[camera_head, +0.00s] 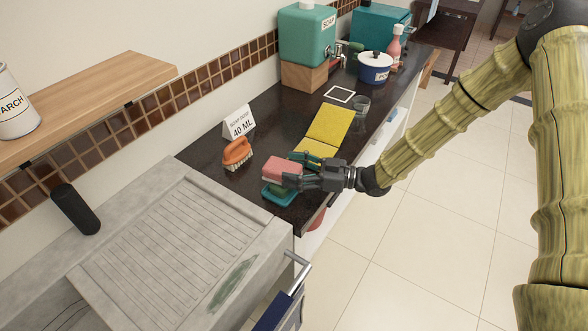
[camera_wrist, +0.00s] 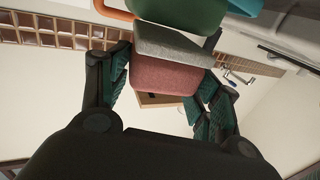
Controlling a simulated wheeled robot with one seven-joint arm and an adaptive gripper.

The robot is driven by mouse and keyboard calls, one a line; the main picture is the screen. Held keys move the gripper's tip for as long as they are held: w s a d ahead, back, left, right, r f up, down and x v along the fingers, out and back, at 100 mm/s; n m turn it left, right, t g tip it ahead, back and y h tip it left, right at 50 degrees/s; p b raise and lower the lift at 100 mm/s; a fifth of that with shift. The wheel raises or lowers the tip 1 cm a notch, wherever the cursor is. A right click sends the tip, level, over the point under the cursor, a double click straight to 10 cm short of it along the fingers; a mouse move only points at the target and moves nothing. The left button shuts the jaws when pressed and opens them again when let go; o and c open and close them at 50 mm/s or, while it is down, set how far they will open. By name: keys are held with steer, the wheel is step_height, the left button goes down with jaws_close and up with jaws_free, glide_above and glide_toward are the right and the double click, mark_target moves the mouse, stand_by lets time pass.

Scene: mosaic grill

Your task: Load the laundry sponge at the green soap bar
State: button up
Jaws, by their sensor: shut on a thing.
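My gripper (camera_head: 298,174) is shut on the sponge (camera_head: 281,168), which is pink with a pale grey layer. In the wrist view the sponge (camera_wrist: 166,76) lies between the two fingers, with its grey side toward the green soap bar (camera_wrist: 180,13). In the head view the green soap bar (camera_head: 281,189) lies in a teal dish (camera_head: 276,199) near the counter's front edge. The sponge is just above the soap bar and partly covers it. I cannot tell whether they touch.
An orange brush (camera_head: 237,152) stands left of the sponge, by a "40 ML" card (camera_head: 239,122). An open yellow booklet (camera_head: 330,124) lies behind my gripper. A teal soap dispenser (camera_head: 307,37) stands farther back. The ribbed grey drainboard (camera_head: 165,235) at left is clear.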

steer(key=shift+f+b, duration=0.45)
steer(key=shift+f, duration=0.1)
stand_by(1.8)
steer(key=shift+r+p, duration=1.8)
steer(key=shift+r, duration=1.8)
